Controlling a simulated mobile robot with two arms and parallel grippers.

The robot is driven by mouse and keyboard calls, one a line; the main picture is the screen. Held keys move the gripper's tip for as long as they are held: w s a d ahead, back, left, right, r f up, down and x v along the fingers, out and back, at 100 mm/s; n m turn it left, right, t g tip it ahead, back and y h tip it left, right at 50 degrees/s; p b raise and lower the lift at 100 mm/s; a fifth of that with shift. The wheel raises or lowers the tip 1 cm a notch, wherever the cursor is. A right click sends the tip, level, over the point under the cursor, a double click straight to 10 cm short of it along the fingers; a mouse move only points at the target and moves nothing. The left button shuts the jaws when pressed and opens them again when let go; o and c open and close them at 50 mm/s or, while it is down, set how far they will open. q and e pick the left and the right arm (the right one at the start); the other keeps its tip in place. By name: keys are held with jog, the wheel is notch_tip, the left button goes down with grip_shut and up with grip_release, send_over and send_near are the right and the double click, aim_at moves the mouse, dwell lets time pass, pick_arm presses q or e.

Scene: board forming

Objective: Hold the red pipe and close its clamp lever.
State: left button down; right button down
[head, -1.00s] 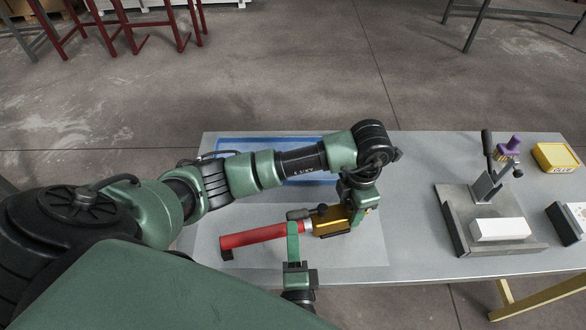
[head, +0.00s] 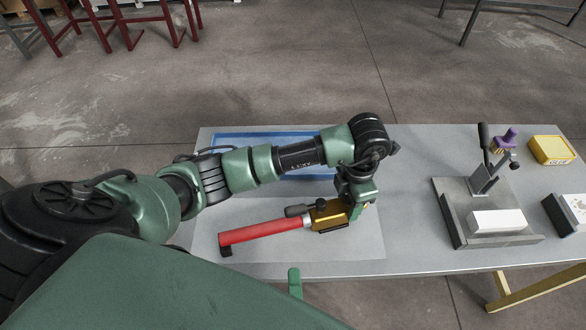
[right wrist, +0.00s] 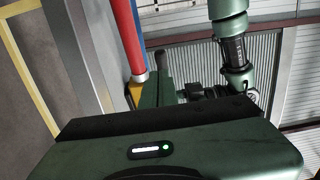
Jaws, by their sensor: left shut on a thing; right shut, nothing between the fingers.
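The red pipe (head: 262,232) lies at a slant over the grey mat, with a dark fitting at its left end and a gold clamp block (head: 328,217) at its right end. The clamp's dark lever (head: 296,211) lies low beside the pipe's right end, pointing left. My left gripper (head: 352,208) is shut on the gold clamp block from the right. My right gripper (head: 294,283) is shut and empty at the table's front edge, apart from the pipe. The right wrist view shows the pipe (right wrist: 127,38) and the lever end (right wrist: 164,60) beyond this gripper.
A blue-rimmed tray (head: 225,138) lies behind the pipe, partly under my left arm. A metal fixture (head: 450,220) with a white block (head: 497,221) stands to the right. A yellow box (head: 551,150) and a purple part (head: 505,138) sit at the back right.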

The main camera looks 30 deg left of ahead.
pick_arm(q)
jog(key=shift+a, duration=0.1)
pick_arm(e)
jog(key=shift+s, duration=0.1)
pick_arm(q)
jog(key=c, duration=0.6)
grip_release()
pick_arm(e)
jog(key=v, duration=0.7)
jog(key=shift+s+d, duration=0.2)
pick_arm(q)
notch_tip(320, 180, up, 12)
jog(key=shift+r, duration=0.1)
dwell(0.4)
